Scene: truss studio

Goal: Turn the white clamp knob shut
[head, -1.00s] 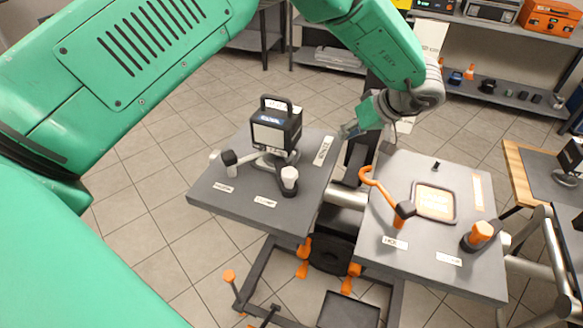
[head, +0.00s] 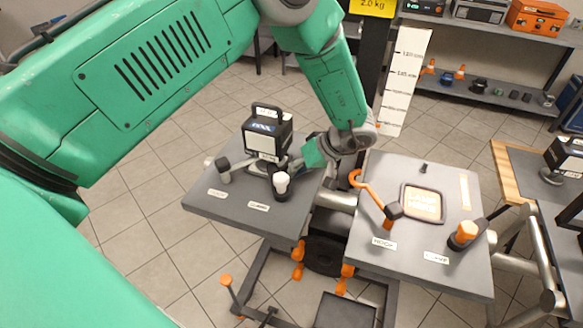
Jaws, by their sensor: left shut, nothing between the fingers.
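The white clamp knob (head: 281,183) is a white cap on a dark lever, standing at the front of the left grey table (head: 235,203) behind a small label (head: 258,207). My left gripper (head: 292,167) comes in from the right, low over the table. Its fingers are shut with nothing between them, just behind and right of the knob. I cannot tell whether they touch it. A black lamp-like device (head: 267,132) with a top handle stands behind the knob, its base partly hidden. My right gripper is not in view.
The right grey table (head: 395,262) holds an orange hook (head: 372,190), a tray (head: 423,187) and an orange-capped knob (head: 466,232). A white height scale (head: 403,80) stands behind.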

